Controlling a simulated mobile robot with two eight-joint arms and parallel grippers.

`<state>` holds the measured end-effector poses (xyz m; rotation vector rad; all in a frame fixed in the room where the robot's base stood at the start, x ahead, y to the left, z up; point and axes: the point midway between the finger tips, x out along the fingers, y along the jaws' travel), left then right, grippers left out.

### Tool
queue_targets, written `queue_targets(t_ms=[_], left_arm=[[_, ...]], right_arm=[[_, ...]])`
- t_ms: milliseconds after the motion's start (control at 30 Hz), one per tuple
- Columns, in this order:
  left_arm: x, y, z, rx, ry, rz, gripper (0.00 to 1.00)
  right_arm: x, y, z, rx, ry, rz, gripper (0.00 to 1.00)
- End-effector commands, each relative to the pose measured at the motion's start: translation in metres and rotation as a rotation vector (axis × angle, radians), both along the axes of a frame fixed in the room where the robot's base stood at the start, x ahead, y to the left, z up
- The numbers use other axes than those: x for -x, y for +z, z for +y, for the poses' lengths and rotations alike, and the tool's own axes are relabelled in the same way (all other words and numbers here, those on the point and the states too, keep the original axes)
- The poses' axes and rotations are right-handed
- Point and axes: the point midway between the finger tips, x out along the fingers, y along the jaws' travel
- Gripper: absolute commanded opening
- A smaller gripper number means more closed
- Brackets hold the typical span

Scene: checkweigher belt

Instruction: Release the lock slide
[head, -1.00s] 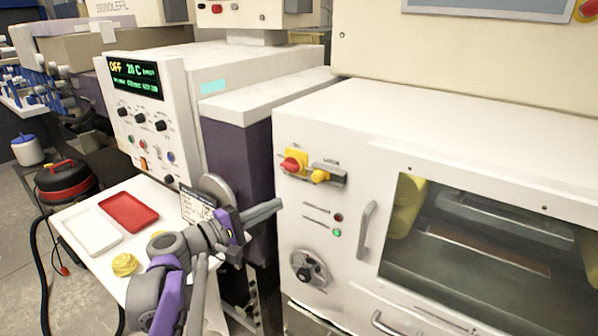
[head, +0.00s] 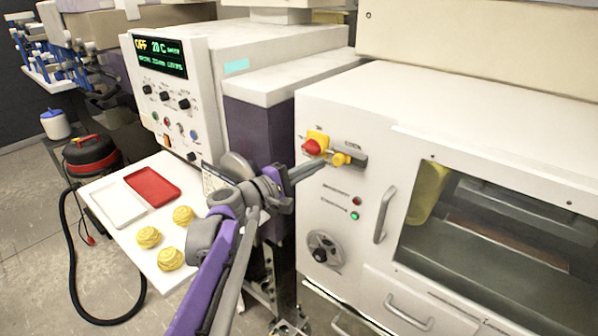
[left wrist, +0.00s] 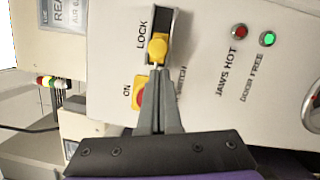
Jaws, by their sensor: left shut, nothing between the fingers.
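The lock slide (head: 341,159) is a yellow knob in a dark slot on the white machine front, beside a red switch (head: 312,147) on a yellow plate. My right gripper is not in view.
A red lamp (head: 357,201) and a lit green lamp (head: 354,216), labelled DOOR FREE in the wrist view, sit below the slide. A door handle (head: 385,214) and a dial (head: 324,249) stick out nearby. A side table (head: 146,245) holds trays and yellow coils.

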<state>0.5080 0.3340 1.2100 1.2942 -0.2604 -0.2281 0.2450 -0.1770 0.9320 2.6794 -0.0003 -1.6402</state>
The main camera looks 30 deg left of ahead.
Motion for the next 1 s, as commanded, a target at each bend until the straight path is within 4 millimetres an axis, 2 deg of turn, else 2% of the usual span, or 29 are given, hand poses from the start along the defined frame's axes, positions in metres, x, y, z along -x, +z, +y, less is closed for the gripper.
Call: queue_targets(t_ms=[100, 200, 567, 667, 833, 1000], left_arm=[[-0.013, 0.001, -0.004, 0.0, -0.001, 0.0, 0.0], [-0.017, 0.001, -0.006, 0.0, 0.0, 0.0, 0.0], [-0.019, 0.001, -0.006, 0.0, 0.001, 0.0, 0.0], [-0.019, 0.002, -0.014, 0.001, -0.001, -0.001, 0.0], [-0.017, 0.004, -0.038, 0.001, -0.003, -0.001, 0.0], [-0.016, 0.001, -0.04, 0.001, 0.0, -0.001, 0.0]], right_arm=[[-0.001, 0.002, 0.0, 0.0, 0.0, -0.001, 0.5], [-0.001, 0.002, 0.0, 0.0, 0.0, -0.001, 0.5], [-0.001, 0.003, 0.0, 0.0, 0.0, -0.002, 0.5], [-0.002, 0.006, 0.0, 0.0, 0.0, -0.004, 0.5], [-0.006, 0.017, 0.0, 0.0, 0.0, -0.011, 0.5], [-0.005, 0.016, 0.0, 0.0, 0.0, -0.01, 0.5]])
